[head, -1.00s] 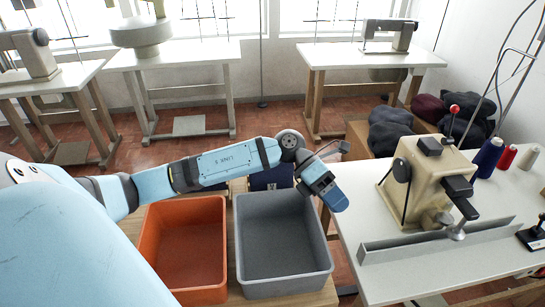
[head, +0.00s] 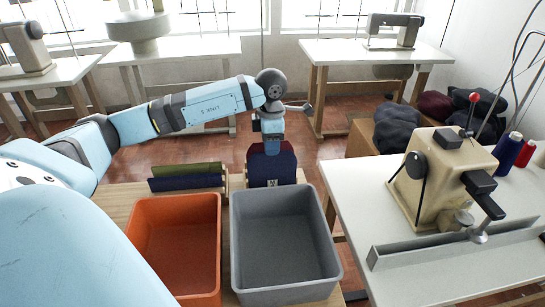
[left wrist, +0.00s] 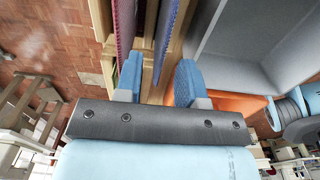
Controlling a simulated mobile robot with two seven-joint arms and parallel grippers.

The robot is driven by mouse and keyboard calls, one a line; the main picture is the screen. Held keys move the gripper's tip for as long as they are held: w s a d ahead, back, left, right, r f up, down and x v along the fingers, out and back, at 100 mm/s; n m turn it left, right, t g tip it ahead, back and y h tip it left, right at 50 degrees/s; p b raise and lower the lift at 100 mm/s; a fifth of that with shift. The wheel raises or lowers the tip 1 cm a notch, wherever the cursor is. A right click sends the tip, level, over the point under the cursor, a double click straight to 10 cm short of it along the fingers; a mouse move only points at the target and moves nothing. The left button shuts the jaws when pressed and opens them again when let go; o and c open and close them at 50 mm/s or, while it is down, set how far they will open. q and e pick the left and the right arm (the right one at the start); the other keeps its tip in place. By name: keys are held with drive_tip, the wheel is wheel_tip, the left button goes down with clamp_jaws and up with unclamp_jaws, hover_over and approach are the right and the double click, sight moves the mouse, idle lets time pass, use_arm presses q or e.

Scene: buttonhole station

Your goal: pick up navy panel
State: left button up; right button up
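The navy panel (head: 262,171) stands upright in a wooden rack behind the grey bin, with a small pale mark low on its front. A dark red panel (head: 289,153) stands just behind it. My left gripper (head: 271,146) points down at the top of these panels. In the left wrist view its two blue fingers (left wrist: 158,72) are apart, and the blue panel (left wrist: 166,30) runs into the gap between them. The dark red panel (left wrist: 124,25) lies in line with the left finger. I cannot tell whether a finger touches either panel. My right gripper is out of view.
A grey bin (head: 334,268) and an orange bin (head: 131,228) stand in front of the rack. A green panel (head: 187,169) and another dark blue panel (head: 187,183) stand left. The white table (head: 360,190) with a beige machine (head: 440,170) is at right.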

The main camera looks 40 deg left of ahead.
sight(272, 159)
use_arm(q)
drive_tip(key=f, duration=0.5)
drive_tip(key=shift+d+f, duration=0.2)
drive_tip(key=shift+f, duration=0.15)
clamp_jaws()
